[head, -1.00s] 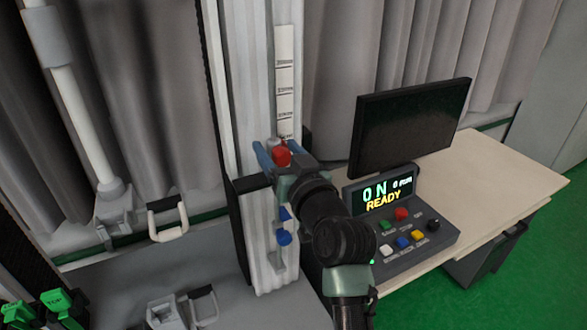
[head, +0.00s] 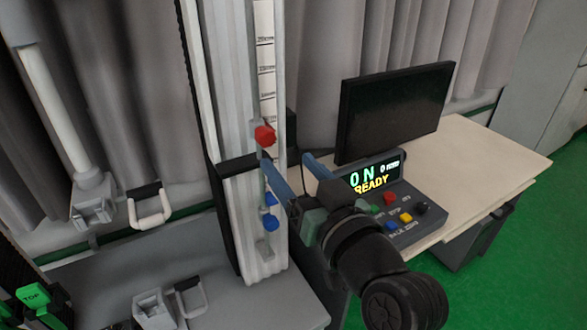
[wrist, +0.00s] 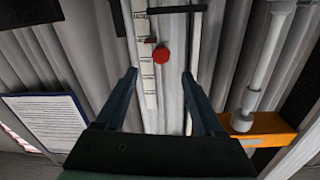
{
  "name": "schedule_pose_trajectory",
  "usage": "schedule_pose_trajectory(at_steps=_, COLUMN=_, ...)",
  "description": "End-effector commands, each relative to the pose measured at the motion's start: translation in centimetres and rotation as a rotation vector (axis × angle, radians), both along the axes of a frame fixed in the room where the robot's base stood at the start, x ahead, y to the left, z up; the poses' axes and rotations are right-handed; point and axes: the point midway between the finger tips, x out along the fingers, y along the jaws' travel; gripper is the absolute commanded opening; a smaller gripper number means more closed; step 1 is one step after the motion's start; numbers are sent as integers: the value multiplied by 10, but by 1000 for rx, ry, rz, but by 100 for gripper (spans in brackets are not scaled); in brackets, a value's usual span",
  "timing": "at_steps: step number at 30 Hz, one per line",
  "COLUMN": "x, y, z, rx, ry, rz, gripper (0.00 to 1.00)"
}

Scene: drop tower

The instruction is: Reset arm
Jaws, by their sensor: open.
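My gripper (head: 287,178) is open and empty in front of the drop tower's column (head: 238,220) in the head view. In the wrist view, its two blue fingers (wrist: 160,90) are spread apart, with the column beyond them. A red knob (head: 264,135) on the tower is just above the fingers in the head view. The red knob also shows in the wrist view (wrist: 161,55), between and beyond the fingertips, apart from them. Two blue knobs (head: 270,223) sit lower on the column. My wrist covers part of the control box.
A control box (head: 425,222) with colored buttons shows "ON" and "READY" on the desk (head: 485,165), in front of a dark monitor (head: 395,110). A white-handled part (head: 150,207) and a grey block (head: 153,310) are at the left. Green floor (head: 520,250) is clear at the right.

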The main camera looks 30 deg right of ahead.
Motion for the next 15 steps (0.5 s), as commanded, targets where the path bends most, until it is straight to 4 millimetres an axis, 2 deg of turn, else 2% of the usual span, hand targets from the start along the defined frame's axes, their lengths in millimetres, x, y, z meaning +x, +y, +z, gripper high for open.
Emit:
schedule_pose_trajectory(at_steps=11, x=1, y=2, z=2, rx=-3, ry=-3, rz=2, gripper=70)
schedule_pose_trajectory(at_steps=14, x=5, y=14, z=23, rx=-34, ry=-36, rz=3, gripper=70)
schedule_pose_trajectory(at_steps=15, x=8, y=23, z=38, rx=-54, ry=-62, rz=3, gripper=70)
